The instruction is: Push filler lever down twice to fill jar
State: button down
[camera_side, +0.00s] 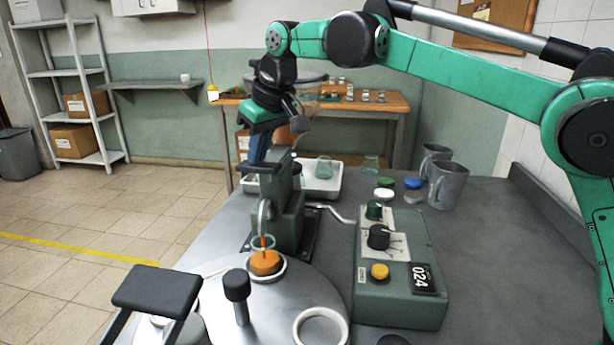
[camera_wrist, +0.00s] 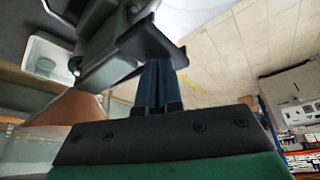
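The green filler (camera_side: 287,215) stands at the back of the round metal turntable (camera_side: 305,290). In the wrist view the fingers (camera_wrist: 157,72) end at a dark flat piece (camera_wrist: 150,42) on the filler, which may be the lever. I cannot tell whether they touch it. No object shows between the fingers.
A control box (camera_side: 400,285) with knobs, a yellow button and a display reading 024 stands right of the turntable. Grey mugs (camera_side: 447,185) and coloured lids (camera_side: 385,183) are behind it. A black pad (camera_side: 157,289) and a black-topped post (camera_side: 238,287) rise in front.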

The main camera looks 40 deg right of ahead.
aim_at(261, 166)
jog(key=shift+s+a+f, duration=0.15)
jog(key=shift+f, duration=2)
jog(key=shift+r, duration=3.25)
